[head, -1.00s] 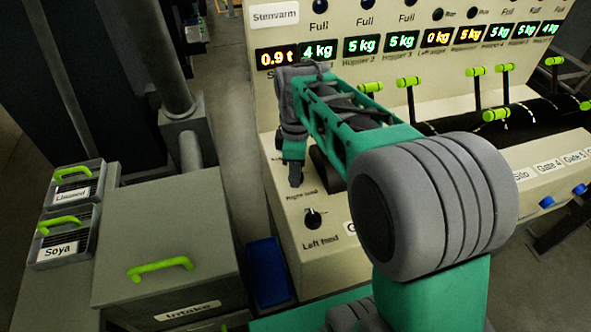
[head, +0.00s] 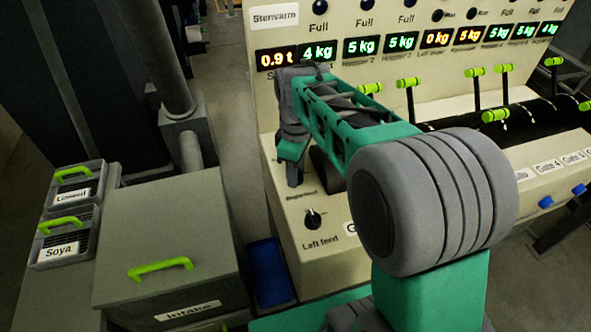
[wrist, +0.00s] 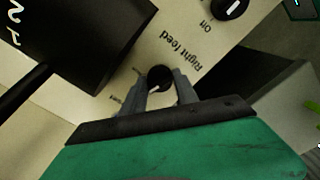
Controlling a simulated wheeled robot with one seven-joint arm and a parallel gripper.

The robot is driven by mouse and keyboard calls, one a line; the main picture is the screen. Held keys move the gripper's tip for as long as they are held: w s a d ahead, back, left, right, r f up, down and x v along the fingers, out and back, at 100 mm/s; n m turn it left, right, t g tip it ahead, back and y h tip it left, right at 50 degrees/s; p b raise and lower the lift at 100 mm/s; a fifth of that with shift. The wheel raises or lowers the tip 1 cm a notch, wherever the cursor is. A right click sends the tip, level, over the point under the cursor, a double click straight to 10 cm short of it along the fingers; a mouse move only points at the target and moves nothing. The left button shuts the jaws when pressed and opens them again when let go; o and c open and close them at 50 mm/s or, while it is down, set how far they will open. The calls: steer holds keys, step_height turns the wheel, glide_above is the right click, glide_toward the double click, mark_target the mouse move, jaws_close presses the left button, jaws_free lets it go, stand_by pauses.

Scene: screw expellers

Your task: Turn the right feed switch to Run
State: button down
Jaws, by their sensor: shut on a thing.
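The right feed switch (wrist: 158,77) is a small round black knob with a white mark, beside the printed words "Right feed" in the wrist view. My gripper (wrist: 161,86) is at the knob, with one grey finger on each side, shut on it. The white mark shows between the fingers; the small position words near it are too blurred or covered to read. In the head view my gripper (head: 292,172) reaches down to the cream panel, and the right feed switch is hidden behind it.
The left feed switch (head: 313,217) sits nearer on the same panel (head: 290,232). Another black knob (wrist: 230,8), with "Off" printed beside it, shows in the wrist view. The intake box (head: 165,235) stands at the left.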

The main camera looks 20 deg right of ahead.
steer(key=m, duration=0.4)
steer(key=shift+m+p, duration=0.3)
steer(key=m, duration=0.4)
steer(key=shift+m, duration=0.4)
steer(key=c, duration=0.9)
jaws_free()
steer(key=shift+c, duration=0.2)
step_height(320, 180, up, 8)
steer(key=shift+f, duration=0.1)
